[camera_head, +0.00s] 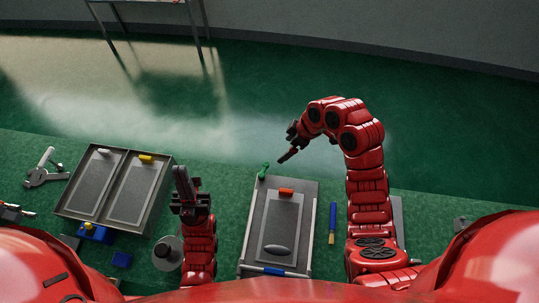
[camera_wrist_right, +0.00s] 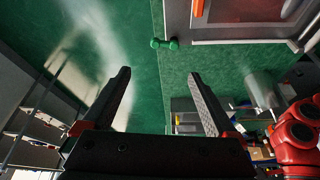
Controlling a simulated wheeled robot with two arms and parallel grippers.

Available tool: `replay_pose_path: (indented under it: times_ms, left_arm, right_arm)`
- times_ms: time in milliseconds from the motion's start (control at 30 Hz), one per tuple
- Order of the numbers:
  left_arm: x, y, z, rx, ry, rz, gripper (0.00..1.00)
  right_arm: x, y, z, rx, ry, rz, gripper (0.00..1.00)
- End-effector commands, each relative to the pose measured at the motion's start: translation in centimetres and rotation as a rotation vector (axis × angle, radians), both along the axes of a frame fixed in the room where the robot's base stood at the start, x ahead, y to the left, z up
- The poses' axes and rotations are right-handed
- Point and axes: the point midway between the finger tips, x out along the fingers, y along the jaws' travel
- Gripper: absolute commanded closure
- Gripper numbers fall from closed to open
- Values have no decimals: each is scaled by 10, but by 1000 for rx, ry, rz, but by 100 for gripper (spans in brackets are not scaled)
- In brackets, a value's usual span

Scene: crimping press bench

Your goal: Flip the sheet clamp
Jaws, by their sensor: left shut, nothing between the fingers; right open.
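A grey flat fixture (camera_head: 257,225) lies on the bench in front of me, with an inner plate, an orange block (camera_head: 286,192) at its far end and a blue bar (camera_head: 272,270) at its near end. A green handle-like piece (camera_head: 263,171) is at its far left corner; it also shows in the right wrist view (camera_wrist_right: 165,44). Which part is the sheet clamp, I cannot tell for sure. My right gripper (camera_head: 287,155) is open and empty beyond the fixture, apart from the green piece. My left gripper (camera_head: 188,190) is shut and empty, left of the fixture.
A blue-handled tool (camera_head: 332,220) lies right of the fixture. A metal tool (camera_head: 42,172) lies far left. A round grey object (camera_head: 165,252) stands near my left arm. Open floor lies beyond the bench.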

Motion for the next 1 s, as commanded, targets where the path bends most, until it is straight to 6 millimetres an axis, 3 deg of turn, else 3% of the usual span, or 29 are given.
replay_pose_path:
  times_ms: [167, 467, 633, 1000]
  left_arm:
    - [0, 0, -11, 0, 1, 0, 100]
    - [0, 0, -49, 0, 0, 0, 100]
    - [0, 0, -26, 0, 0, 0, 100]
    - [0, 0, -10, 0, 0, 0, 100]
  right_arm:
    - [1, 7, -20, 0, 6, 3, 7]
    - [10, 30, -84, 3, 6, 0, 7]
    - [12, 41, -105, -4, 12, 3, 7]
    - [22, 58, -149, 1, 5, 0, 7]
